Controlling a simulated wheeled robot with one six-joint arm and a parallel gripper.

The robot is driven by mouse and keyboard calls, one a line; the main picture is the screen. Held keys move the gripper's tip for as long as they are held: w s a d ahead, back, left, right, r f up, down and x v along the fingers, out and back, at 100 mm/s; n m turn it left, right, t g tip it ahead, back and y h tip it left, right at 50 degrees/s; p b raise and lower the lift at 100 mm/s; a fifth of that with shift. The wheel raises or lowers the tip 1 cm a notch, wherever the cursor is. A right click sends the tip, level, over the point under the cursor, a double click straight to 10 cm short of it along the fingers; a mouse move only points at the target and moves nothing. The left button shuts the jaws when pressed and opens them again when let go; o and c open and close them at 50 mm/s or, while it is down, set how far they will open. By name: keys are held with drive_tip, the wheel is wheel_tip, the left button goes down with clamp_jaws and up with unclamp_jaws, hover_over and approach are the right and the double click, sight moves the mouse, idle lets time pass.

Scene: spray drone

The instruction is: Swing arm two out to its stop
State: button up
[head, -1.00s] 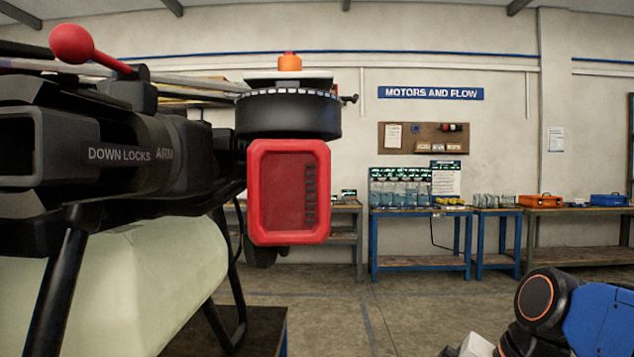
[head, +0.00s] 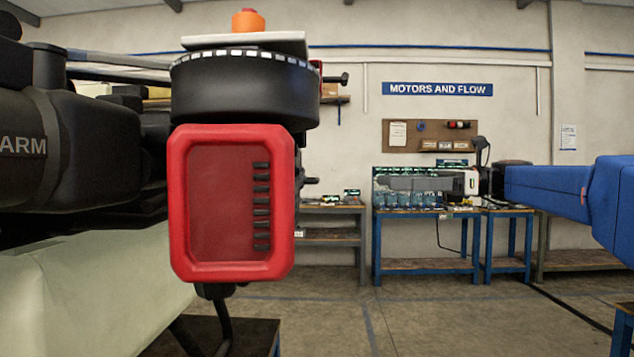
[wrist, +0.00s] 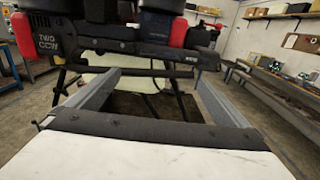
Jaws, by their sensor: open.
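The drone's dark arm (head: 70,140) enters from the left in the head view, its label cut to "ARM". It ends in a black motor (head: 245,88) above a red-framed panel (head: 230,205); I cannot tell which arm number this is. In the wrist view, a dark part marked "TWO CCW" (wrist: 47,42) hangs at the left, and a dark arm bar (wrist: 150,47) crosses ahead. My gripper (wrist: 159,73) is open and empty, with its fingers apart below that bar. In the head view my gripper (head: 382,183) points left, right of the motor, with a visual gap between them.
The pale tank (head: 80,290) and dark legs (wrist: 178,95) are under the drone. Blue-framed benches (head: 425,265) with small goods stand along the back wall. A long bench (wrist: 280,100) runs along the right in the wrist view. The floor before the back benches looks clear.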

sight(317, 180)
drive_tip(key=a, duration=1.7)
drive_tip(key=shift+w+a+r, duration=0.1)
drive_tip(key=shift+w+r, duration=0.05)
drive_tip(key=shift+w, duration=0.2)
drive_tip(key=shift+c, duration=0.6)
drive_tip(key=c, duration=1.2)
drive_tip(key=shift+c, duration=0.2)
